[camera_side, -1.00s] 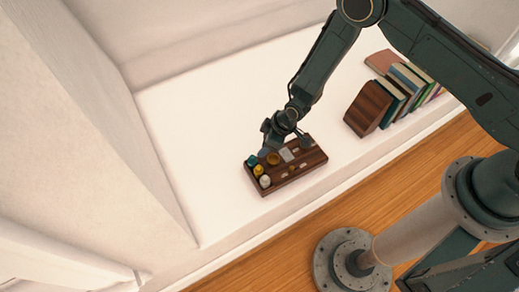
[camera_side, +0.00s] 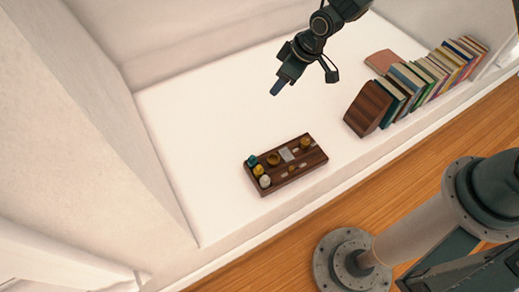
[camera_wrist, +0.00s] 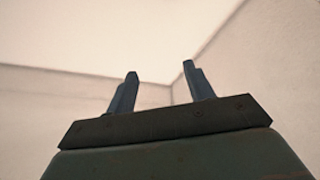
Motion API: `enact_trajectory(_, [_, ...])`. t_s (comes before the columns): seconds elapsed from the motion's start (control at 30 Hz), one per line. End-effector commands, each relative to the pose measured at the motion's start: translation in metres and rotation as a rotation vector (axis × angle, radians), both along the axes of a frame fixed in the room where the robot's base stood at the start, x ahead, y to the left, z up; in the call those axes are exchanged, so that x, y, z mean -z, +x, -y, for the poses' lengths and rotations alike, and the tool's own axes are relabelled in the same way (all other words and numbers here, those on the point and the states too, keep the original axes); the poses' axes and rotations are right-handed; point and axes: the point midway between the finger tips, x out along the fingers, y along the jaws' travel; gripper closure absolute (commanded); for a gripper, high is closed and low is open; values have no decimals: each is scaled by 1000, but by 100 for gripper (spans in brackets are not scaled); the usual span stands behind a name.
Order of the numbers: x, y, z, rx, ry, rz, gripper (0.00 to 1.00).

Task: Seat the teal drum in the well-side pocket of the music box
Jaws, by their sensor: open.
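The dark brown wooden music box (camera_side: 299,171) lies on the white surface in the side view. The small teal drum (camera_side: 252,160) stands at its upper left corner, in a row with a yellow drum (camera_side: 258,170) and a white drum (camera_side: 265,181). How deep the teal drum sits in a pocket is too small to tell. My gripper (camera_side: 276,89) is well above and behind the box, away from the drums. In the wrist view its two fingers (camera_wrist: 160,70) are apart with nothing between them. The wrist view shows no drum or box.
A round brass part (camera_side: 273,159), a pale plate (camera_side: 287,155) and another brass piece (camera_side: 305,144) are on the box. A row of books (camera_side: 413,82) with a brown block end (camera_side: 368,108) stands to the right. The white surface left of the box is clear.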

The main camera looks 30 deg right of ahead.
Motion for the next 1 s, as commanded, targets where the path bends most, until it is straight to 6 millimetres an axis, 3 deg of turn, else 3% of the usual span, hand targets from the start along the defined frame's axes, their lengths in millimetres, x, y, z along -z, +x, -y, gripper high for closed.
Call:
enact_trajectory(0.1, [-39, -7, 14, 38, 2, 12, 47])
enact_trajectory(0.5, [-142, -55, 62, 166, 2, 28, 47])
enact_trajectory(0.7, [-182, -90, 84, 232, 5, 37, 47])
enact_trajectory(1.0, [-227, -152, 114, 338, 10, 49, 47])
